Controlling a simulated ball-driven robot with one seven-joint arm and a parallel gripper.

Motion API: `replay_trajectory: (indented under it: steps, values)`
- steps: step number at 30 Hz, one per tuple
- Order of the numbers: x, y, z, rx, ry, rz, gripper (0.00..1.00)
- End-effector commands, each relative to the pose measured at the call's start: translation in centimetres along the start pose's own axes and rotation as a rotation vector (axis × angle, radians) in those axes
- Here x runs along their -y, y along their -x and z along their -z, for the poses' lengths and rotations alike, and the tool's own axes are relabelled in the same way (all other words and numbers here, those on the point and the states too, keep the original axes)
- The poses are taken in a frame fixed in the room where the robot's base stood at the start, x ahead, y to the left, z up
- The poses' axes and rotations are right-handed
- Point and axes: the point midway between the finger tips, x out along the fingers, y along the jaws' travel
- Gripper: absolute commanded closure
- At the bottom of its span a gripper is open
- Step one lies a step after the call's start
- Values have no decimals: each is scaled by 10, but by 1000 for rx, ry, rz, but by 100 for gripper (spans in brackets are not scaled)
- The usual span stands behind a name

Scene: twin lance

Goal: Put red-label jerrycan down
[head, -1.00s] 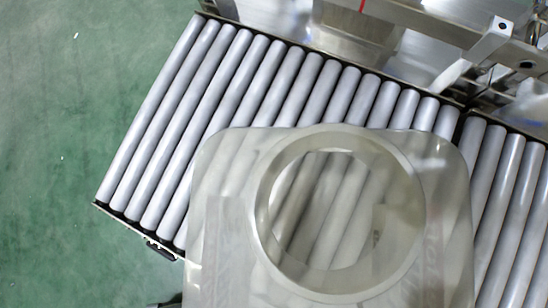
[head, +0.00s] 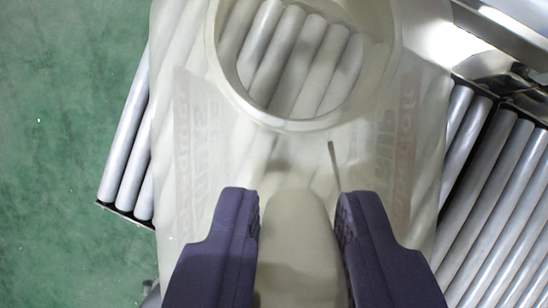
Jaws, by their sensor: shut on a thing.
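A translucent, whitish jerrycan (head: 300,150) fills the middle of the head view, seen from above. Its wide round opening (head: 300,123) is at the top, and rollers show through it. Faint reddish print shows through both sides of its body. My gripper (head: 298,205) is at the bottom of the view, its two dark fingers on either side of the jerrycan's pale handle (head: 298,250). The gripper is shut on the handle. The jerrycan is above the roller conveyor (head: 497,180); I cannot tell whether its base touches the rollers.
The conveyor's grey rollers show to the left and right of the jerrycan. Shiny metal machinery (head: 510,45) stands at the upper right. Green floor (head: 65,150) lies open on the left, beyond the conveyor's edge.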

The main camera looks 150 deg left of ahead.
Motion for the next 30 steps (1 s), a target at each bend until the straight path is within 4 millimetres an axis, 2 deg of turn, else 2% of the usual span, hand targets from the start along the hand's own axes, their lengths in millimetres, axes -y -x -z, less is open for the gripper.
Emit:
replay_trajectory:
  steps: [3, 6, 16, 17, 18, 20, 30]
  values:
    - [0, -21, -10, 2, 3, 0, 100]
    - [0, -31, -14, 2, 1, 0, 100]
    - [0, -32, -14, 0, 1, 0, 100]
    - [0, -32, -14, 1, 1, 0, 68]
    - [0, -31, -14, 1, 1, 0, 59]
    - [0, -31, -14, 1, 1, 0, 48]
    - [0, -27, -12, 1, 1, 0, 48]
